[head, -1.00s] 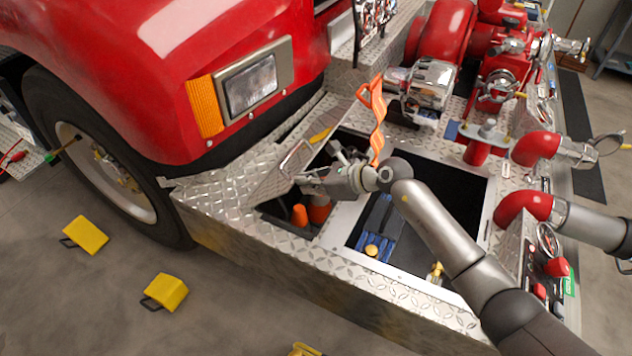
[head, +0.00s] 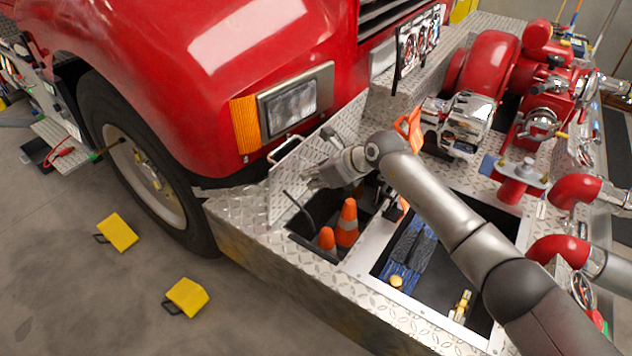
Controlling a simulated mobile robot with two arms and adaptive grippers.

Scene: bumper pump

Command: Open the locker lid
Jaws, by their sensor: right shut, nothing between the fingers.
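The locker lid (head: 284,180) is a diamond-plate panel with a bar handle on its upper edge. It stands raised and steeply tilted on the left side of the locker opening, close under the truck's headlight. My right gripper (head: 314,182) is shut and empty, above the opening on the lid's inner side. Whether it touches the lid is hard to tell. My left gripper is not in view.
A second open compartment (head: 480,318) beside the locker holds blue folded hose (head: 408,255) and brass fittings (head: 461,305). An orange tool (head: 413,128) stands behind my arm. Red pump piping (head: 492,65) fills the right. Yellow chocks (head: 187,297) lie on the floor.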

